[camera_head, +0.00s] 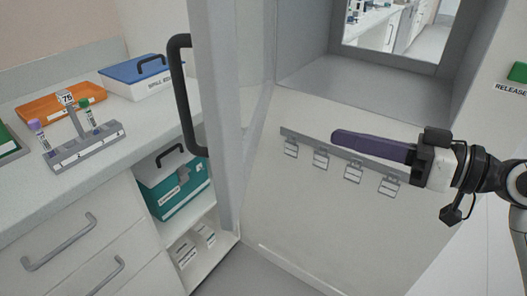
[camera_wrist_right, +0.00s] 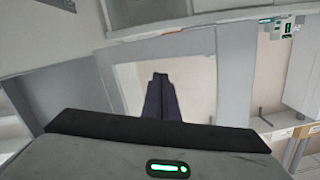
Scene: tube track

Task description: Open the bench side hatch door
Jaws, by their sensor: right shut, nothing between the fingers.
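The hatch door (camera_head: 232,110) is a pale grey framed panel with a long black bar handle (camera_head: 183,95) on its left side. It stands swung out from the wall at an angle, and the hatch opening (camera_head: 360,75) to its right is uncovered. My right gripper (camera_head: 336,138) comes in from the right, its purple fingers together and empty, pointing left. It is in front of the wall below the opening, apart from the door and handle. The shut fingers also show in the right wrist view (camera_wrist_right: 160,95). My left gripper is not in view.
A green release button (camera_head: 518,72) is on the wall at right. A rail with several label clips (camera_head: 352,173) is below the opening. At left the bench (camera_head: 120,150) holds a tube rack (camera_head: 85,147), an orange tray (camera_head: 60,101) and a blue-lidded spill box (camera_head: 140,76).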

